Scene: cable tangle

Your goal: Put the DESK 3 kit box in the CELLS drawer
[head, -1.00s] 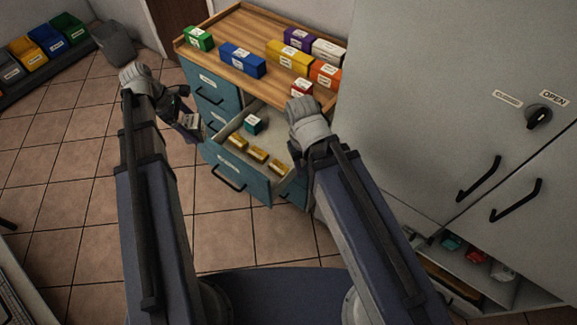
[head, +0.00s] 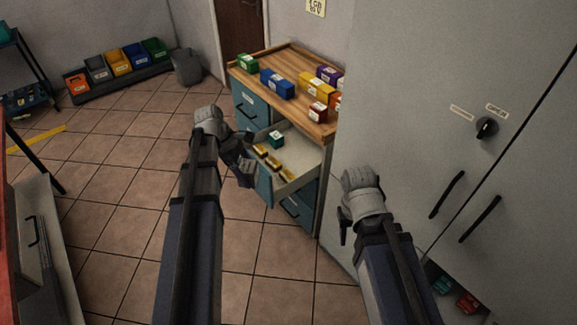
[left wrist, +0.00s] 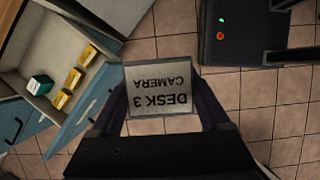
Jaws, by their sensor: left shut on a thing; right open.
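The DESK 3 kit box (left wrist: 161,88) is held in my left gripper (head: 246,168). Its pale label reads "DESK 3 CAMERA", upside down in the left wrist view. In the head view the box is small and partly hidden by the gripper, just left of an open drawer (head: 264,190). That drawer also shows in the left wrist view (left wrist: 86,110), to the left of the box. It holds a teal box (head: 277,139) and several yellow boxes (head: 273,162); its label is unreadable. My right gripper (head: 345,228) is in front of the grey cabinet, empty.
Several coloured boxes stand on the wooden top (head: 262,62) above the drawers. A tall grey cabinet (head: 400,120) fills the right side. Coloured bins (head: 120,62) line the far wall. Tiled floor (head: 110,180) is clear at left.

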